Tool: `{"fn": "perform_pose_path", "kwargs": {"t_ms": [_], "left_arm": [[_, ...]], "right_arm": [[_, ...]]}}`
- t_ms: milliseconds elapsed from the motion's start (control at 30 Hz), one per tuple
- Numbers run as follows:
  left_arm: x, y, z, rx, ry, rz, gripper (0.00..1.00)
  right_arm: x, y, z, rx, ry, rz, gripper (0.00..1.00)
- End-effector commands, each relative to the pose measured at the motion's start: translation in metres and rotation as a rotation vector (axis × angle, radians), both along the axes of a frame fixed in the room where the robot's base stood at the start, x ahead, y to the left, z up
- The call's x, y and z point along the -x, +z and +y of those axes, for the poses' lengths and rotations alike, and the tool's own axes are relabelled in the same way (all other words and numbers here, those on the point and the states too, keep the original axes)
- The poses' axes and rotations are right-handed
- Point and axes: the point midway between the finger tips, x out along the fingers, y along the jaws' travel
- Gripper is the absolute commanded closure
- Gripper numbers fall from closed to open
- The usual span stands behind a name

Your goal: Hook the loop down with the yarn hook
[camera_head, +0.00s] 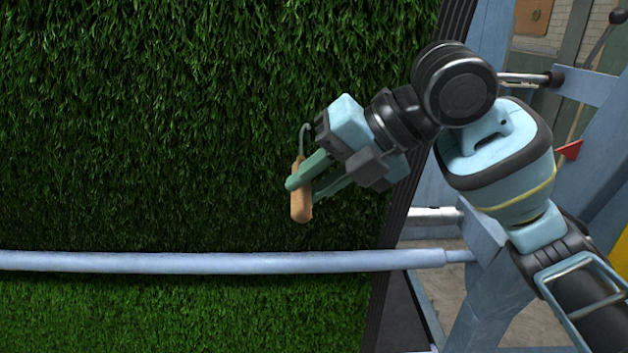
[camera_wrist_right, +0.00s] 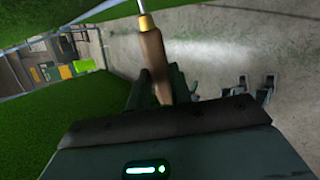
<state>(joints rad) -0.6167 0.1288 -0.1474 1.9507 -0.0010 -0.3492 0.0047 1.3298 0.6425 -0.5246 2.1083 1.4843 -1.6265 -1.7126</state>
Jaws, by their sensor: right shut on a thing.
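My right gripper (camera_head: 298,187) is shut on the wooden handle of the yarn hook (camera_head: 301,205). The handle hangs roughly upright, and the hook's thin curved metal end points up above the fingers. The right wrist view shows the yarn hook (camera_wrist_right: 152,48) with its brass collar and metal shank, held between the dark fingers of my right gripper (camera_wrist_right: 152,88). The tool is in front of the green turf (camera_head: 150,130); I cannot tell how far it is from the turf. I cannot make out a loop standing out from the turf. My left gripper is in neither view.
A pale blue horizontal bar (camera_head: 200,263) crosses in front of the turf below the hook. A blue frame post (camera_head: 490,290) stands to the right, past the turf's dark edge. A small red flag-like piece (camera_head: 569,151) shows at the far right. The space left of the gripper is clear.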

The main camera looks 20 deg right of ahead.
Motion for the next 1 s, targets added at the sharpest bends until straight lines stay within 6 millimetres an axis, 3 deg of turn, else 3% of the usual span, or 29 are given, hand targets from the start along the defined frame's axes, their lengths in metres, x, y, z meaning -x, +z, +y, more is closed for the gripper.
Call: {"fn": "perform_pose_path", "kwargs": {"t_ms": [1000], "left_arm": [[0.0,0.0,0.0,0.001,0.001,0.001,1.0]], "right_arm": [[-0.012,0.004,-0.003,0.0,-0.001,-0.001,1.0]]}}
